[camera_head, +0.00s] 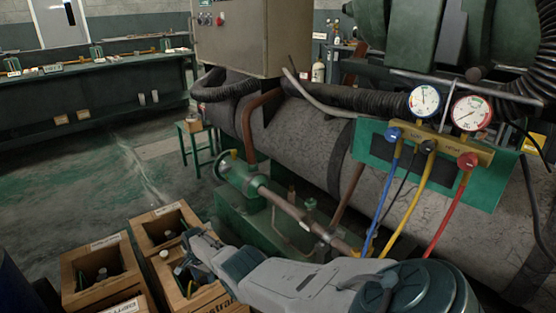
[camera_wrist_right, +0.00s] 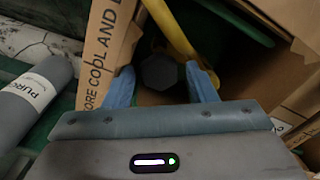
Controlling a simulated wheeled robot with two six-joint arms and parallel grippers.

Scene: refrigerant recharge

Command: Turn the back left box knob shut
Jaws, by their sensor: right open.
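My right gripper (camera_head: 184,262) reaches in from the lower right over an open brown box (camera_head: 222,300) in the group of boxes at the lower left of the head view. In the right wrist view, the two blue fingertips of the right gripper (camera_wrist_right: 162,86) are apart. A dark grey, many-sided knob (camera_wrist_right: 158,71) shows between and just beyond them inside a box (camera_wrist_right: 102,45). Whether the fingers touch it I cannot tell. In the head view, another box at the left (camera_head: 66,275) holds a dark knob or bottle top (camera_head: 102,273). My left gripper is not in view.
A yellow hose (camera_wrist_right: 170,28) runs beside the knob. A grey cylinder (camera_wrist_right: 38,95) lies left of the box. A green pipe fitting (camera_head: 240,178) stands behind the boxes. Gauges (camera_head: 424,101) with coloured hoses hang at the right.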

